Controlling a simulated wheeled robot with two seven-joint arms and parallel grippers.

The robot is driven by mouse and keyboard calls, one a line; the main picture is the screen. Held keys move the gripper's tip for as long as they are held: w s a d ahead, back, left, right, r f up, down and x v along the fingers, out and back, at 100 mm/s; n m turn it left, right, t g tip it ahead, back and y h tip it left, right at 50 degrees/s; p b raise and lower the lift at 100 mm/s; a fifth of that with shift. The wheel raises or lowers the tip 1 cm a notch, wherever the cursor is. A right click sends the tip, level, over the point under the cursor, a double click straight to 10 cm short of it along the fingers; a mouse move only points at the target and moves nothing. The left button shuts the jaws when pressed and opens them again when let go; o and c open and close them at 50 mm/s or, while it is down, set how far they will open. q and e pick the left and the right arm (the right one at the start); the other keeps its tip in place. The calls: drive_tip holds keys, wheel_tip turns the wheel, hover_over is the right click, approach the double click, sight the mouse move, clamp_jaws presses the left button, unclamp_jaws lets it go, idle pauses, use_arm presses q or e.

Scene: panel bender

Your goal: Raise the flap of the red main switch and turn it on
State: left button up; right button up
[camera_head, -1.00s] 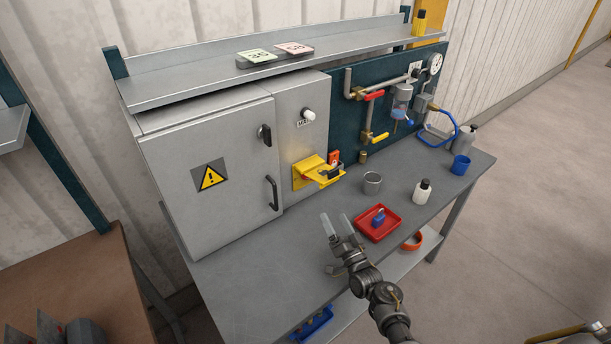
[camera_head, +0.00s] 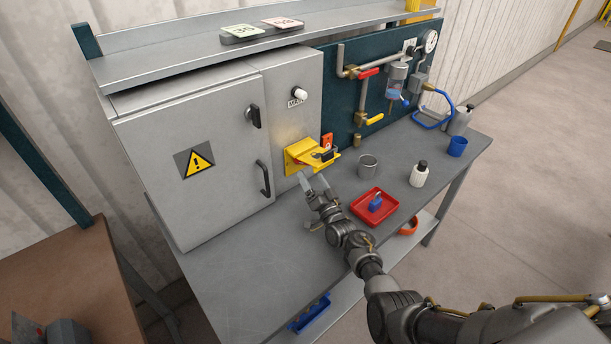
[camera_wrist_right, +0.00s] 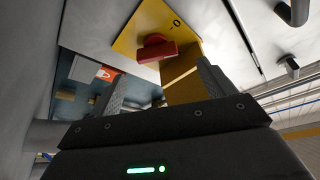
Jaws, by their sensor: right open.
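The main switch's yellow plate (camera_head: 291,160) is on the grey cabinet's right panel. Its yellow flap (camera_head: 318,160) sticks out from the plate and has a dark part at its outer end. The red switch handle (camera_wrist_right: 155,50) shows clearly in the wrist view, crosswise on the yellow plate (camera_wrist_right: 130,38) near a "0" mark. The flap (camera_wrist_right: 182,82) appears between the fingers in that picture; I cannot tell whether they touch it. My right gripper (camera_head: 313,181) is open, just below and in front of the flap; its fingers also show in the wrist view (camera_wrist_right: 168,88). My left gripper is out of view.
On the bench (camera_head: 240,260) are a red tray (camera_head: 358,211) with a blue padlock (camera_head: 375,201), a metal cup (camera_head: 368,167), a white bottle (camera_head: 418,176) and a blue cup (camera_head: 457,147). The cabinet's door handle (camera_head: 263,179) stands left of my gripper. Valves and pipes (camera_head: 362,95) are to the right.

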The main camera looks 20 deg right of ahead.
use_arm(q)
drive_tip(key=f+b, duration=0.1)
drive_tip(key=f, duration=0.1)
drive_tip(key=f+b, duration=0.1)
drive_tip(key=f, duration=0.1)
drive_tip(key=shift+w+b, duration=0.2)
drive_tip(key=shift+b, duration=0.15)
use_arm(e)
drive_tip(key=x, duration=0.5)
drive_tip(key=shift+w+f, duration=0.25)
drive_tip(key=shift+w, duration=0.05)
